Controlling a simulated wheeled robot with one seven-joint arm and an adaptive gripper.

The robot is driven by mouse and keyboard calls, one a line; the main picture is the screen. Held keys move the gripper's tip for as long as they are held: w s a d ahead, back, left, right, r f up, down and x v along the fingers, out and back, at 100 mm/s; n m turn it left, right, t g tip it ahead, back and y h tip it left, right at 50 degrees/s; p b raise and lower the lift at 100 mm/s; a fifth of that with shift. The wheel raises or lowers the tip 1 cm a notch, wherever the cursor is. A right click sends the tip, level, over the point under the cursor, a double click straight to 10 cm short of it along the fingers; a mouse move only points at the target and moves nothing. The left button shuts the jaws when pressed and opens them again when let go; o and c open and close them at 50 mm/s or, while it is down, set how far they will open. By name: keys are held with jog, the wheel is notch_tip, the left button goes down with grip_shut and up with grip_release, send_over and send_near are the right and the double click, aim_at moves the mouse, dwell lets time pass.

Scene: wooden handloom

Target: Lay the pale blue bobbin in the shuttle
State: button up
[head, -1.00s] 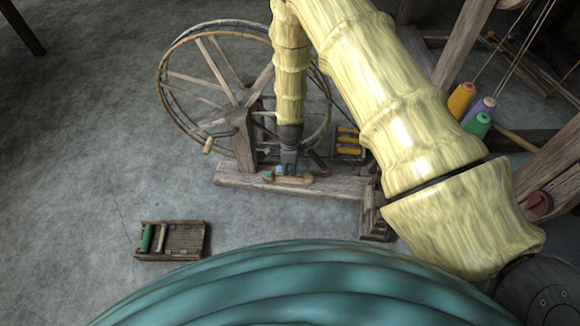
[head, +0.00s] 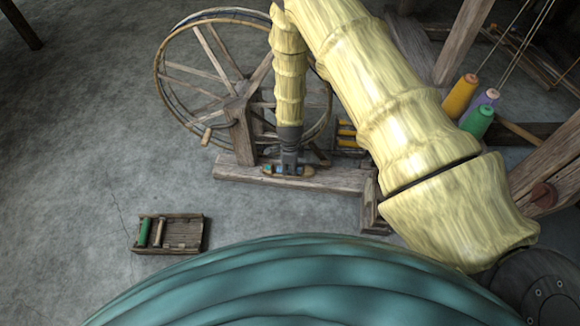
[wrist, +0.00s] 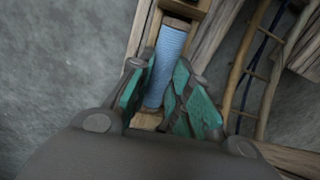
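The pale blue bobbin (wrist: 168,58) lies lengthwise between the two teal finger pads of my gripper (wrist: 165,72) in the wrist view. The pads appear to press on both its sides. Light wood at the bobbin's far end in the wrist view looks like part of the shuttle (wrist: 190,10). The bobbin is low, at or just over the shuttle; whether it rests inside is hidden by the fingers.
The wheel (head: 160,75) and its plank (head: 235,171) stand around my gripper. A wooden tray (head: 190,234) with a green bobbin (head: 145,231) and a pale one (head: 158,232) sits on open floor. Coloured cones (head: 460,95) stand on the loom at right.

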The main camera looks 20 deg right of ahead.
jog(key=o, duration=0.3)
notch_tip(320, 180, up, 12)
dwell(0.8)
